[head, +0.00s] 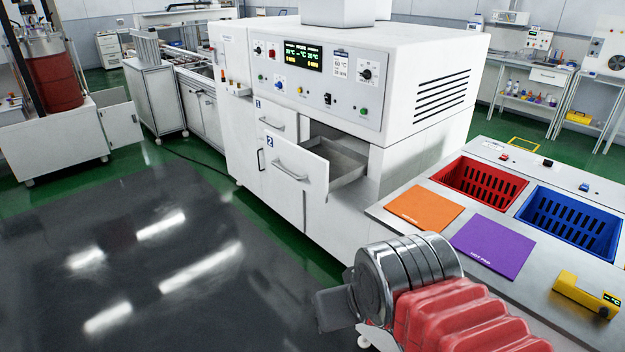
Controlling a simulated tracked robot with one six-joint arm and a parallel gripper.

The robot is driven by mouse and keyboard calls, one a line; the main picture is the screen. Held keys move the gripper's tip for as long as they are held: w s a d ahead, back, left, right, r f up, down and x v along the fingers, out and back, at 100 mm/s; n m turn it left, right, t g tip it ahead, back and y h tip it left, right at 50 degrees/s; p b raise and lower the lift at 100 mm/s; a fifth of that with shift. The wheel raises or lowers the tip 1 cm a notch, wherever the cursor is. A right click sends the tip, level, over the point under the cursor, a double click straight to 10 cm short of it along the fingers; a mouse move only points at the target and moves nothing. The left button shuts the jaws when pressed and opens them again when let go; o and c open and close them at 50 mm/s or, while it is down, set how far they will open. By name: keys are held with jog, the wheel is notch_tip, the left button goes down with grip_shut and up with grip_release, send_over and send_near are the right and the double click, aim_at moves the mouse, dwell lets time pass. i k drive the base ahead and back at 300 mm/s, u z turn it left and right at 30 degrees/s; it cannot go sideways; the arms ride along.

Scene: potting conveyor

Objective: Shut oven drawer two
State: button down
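Oven drawer two (310,172) stands pulled out from the white oven cabinet (390,130). Its white front carries a blue "2" label and a bar handle (290,170). The visible part of its grey tray is empty. Drawer one (277,122), above and to the left, looks flush with the cabinet. My arm, with a ribbed metal joint and a red bellows sleeve, enters at the bottom right. A dark grey block at its end, probably part of my gripper (337,308), is in front of and below the drawer, apart from it. The fingertips cannot be made out.
A steel bench to the right holds an orange pad (424,208), a purple pad (492,246), a red basket (480,187), a blue basket (570,222) and a yellow device (586,294). Dark glossy floor (150,270) lies clear at the left. A cart with a red drum (55,85) stands far left.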

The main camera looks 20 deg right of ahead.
aim_at(319, 165)
jog(key=u, duration=0.05)
jog(key=i, duration=1.55)
jog(key=u, duration=2.15)
